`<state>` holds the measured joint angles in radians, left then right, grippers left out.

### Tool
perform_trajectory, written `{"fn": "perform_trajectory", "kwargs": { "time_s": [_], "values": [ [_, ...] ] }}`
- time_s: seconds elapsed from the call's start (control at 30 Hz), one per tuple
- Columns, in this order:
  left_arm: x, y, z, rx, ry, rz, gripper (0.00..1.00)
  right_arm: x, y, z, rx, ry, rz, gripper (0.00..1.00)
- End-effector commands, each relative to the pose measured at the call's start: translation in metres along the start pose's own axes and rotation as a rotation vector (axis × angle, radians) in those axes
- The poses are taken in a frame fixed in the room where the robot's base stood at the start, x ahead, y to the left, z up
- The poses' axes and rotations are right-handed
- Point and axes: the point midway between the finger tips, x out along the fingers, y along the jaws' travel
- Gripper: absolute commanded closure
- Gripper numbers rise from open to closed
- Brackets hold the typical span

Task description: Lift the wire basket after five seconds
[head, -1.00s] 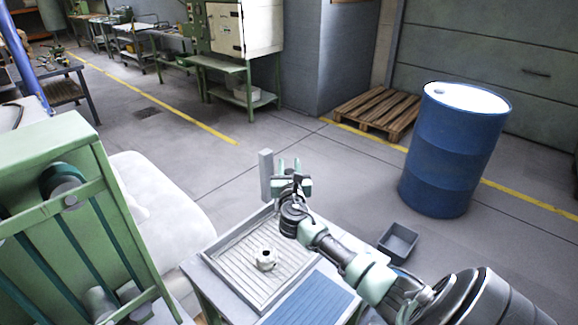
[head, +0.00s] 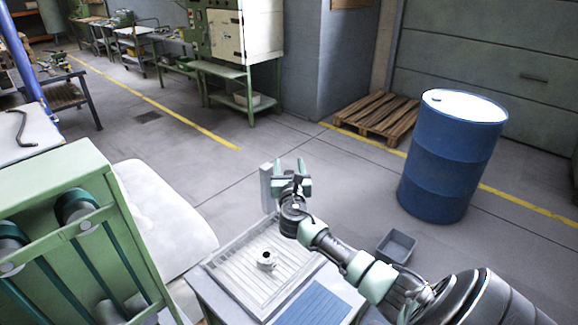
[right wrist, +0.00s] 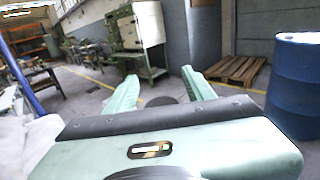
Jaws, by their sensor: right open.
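I do not see a clear wire basket in either view. My right gripper (head: 291,174) is open and empty in the head view, raised above the far edge of a grey ribbed tray (head: 222,261). Its two green fingers stand apart in the right wrist view (right wrist: 160,76), with nothing between them. A small pale round part with a dark hole (head: 266,261) sits in the tray, nearer to me than the gripper. My left gripper is not in view.
A blue ribbed mat (head: 313,302) lies beside the tray. A grey bin (head: 396,246) is on the floor to the right, with a blue drum (head: 450,160) and wooden pallet (head: 378,115) beyond. A green machine (head: 75,190) stands at left. Open floor lies beyond the tray.

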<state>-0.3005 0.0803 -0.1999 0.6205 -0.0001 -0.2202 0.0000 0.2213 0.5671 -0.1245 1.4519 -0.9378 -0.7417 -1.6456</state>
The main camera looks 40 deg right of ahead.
Motion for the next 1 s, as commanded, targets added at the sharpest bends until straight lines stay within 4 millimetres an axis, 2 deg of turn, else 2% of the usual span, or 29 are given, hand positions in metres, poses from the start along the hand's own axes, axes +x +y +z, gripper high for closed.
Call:
{"fn": "perform_trajectory", "kwargs": {
  "time_s": [0.17, 0.6, 0.73, 1.0],
  "values": [
    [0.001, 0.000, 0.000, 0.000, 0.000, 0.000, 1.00, -0.008, 0.000, -0.003, 0.000, 0.003, 0.001, 0.46],
    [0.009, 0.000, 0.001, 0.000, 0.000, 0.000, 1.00, -0.071, 0.000, -0.001, 0.000, 0.000, 0.001, 0.46],
    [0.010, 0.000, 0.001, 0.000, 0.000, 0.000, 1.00, -0.078, 0.000, 0.000, 0.000, -0.001, 0.001, 0.46],
    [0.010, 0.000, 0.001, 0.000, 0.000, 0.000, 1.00, -0.078, 0.000, 0.000, 0.000, 0.000, 0.000, 0.46]
  ]
}}
